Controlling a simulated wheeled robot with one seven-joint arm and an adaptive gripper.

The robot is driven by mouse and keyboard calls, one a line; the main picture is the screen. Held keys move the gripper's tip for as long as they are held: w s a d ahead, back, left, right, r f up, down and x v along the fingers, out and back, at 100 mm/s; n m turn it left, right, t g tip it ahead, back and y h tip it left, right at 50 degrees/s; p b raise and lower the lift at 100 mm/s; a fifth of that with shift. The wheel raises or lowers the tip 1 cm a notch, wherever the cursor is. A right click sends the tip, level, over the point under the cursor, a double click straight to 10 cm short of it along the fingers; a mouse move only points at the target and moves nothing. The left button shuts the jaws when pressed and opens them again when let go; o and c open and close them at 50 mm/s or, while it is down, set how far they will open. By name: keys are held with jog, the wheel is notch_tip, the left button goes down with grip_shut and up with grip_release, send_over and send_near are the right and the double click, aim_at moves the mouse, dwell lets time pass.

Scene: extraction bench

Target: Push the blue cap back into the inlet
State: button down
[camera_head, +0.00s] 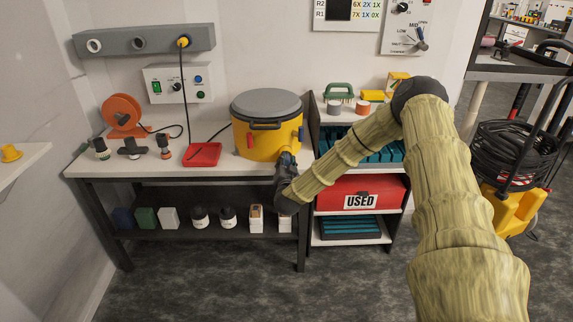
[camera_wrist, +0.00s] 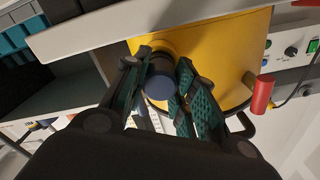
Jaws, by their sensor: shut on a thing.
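The blue cap (camera_wrist: 160,80) is dark and round, and it sits between the fingertips of my gripper (camera_wrist: 161,88) in the wrist view. My gripper is shut on the cap's sides. Behind the cap, a yellow round inlet (camera_wrist: 152,45) on the yellow pot (camera_wrist: 225,40) is partly hidden by the cap and fingers. I cannot tell how deep the cap sits in it. In the head view my gripper (camera_head: 286,165) is at the lower right front of the yellow pot (camera_head: 262,146), which has a grey lid (camera_head: 266,103).
The pot stands at the right end of the white bench (camera_head: 128,166). A red tray (camera_head: 203,154) lies left of it. A red handle (camera_wrist: 262,95) sticks out from the pot near my gripper. A shelf rack (camera_head: 345,240) with a red "USED" box stands close on the right.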

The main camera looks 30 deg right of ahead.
jog(key=shift+w+d, duration=0.2)
jog(key=shift+w, duration=0.05)
jog(key=c, duration=1.1)
grip_release()
jog(key=v, duration=1.2)
jog(key=shift+s, duration=0.1)
